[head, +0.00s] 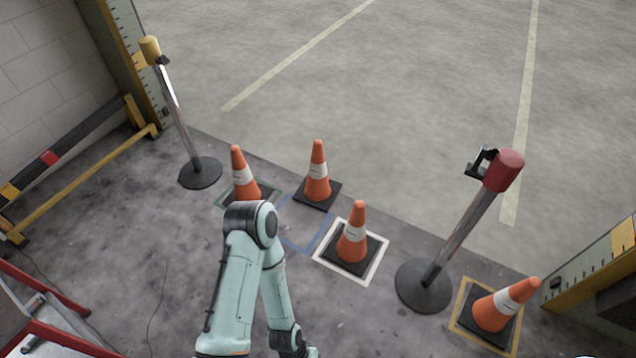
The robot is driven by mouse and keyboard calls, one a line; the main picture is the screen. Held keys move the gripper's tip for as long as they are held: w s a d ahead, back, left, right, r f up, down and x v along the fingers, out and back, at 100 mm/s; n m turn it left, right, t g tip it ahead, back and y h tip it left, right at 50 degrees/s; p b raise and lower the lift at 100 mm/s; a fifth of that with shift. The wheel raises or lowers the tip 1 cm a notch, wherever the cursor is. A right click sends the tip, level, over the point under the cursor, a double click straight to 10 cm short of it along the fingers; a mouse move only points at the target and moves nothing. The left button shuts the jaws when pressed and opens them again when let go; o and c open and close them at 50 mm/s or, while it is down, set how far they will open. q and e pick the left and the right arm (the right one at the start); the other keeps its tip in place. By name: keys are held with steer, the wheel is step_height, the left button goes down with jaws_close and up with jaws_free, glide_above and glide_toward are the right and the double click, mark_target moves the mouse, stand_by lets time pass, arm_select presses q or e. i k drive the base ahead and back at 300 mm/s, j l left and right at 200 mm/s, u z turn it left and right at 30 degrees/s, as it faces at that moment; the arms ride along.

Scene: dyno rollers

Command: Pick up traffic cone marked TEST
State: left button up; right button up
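Several orange traffic cones with white bands stand on black bases along the floor edge. One cone (239,165) is at the left in a green outline, partly hidden by my arm. One cone (318,180) stands behind the blue outline. One cone (352,243) is inside a white outline, and one cone (495,311) is inside a yellow outline at the right. The bands carry small dark marks, too small to read, so I cannot tell which says TEST. One of my arms is bent in the lower middle; its gripper is below the frame. Neither gripper shows.
The blue outline (301,226) looks mostly bare. A post with a red top (510,170) stands between the right cones; a yellow-topped post (172,95) stands at the left. A red frame (50,325) is at lower left, and a yellow rail (85,180) runs along the wall.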

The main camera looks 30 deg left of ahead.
mark_target(317, 191)
steer(key=u, duration=0.35)
steer(key=i+j+u, duration=0.25)
steer(key=u, duration=0.15)
steer(key=i+j+u, duration=0.25)
steer(key=u, duration=0.15)
steer(key=i+j+u, duration=0.1)
steer(key=i+u, duration=0.3)
steer(key=i+l, duration=0.1)
steer(key=i, duration=0.45)
steer(key=i+l+u, duration=0.1)
steer(key=i, duration=0.4)
steer(key=i+l, duration=0.2)
steer(key=i, duration=0.35)
steer(key=j+u, duration=0.05)
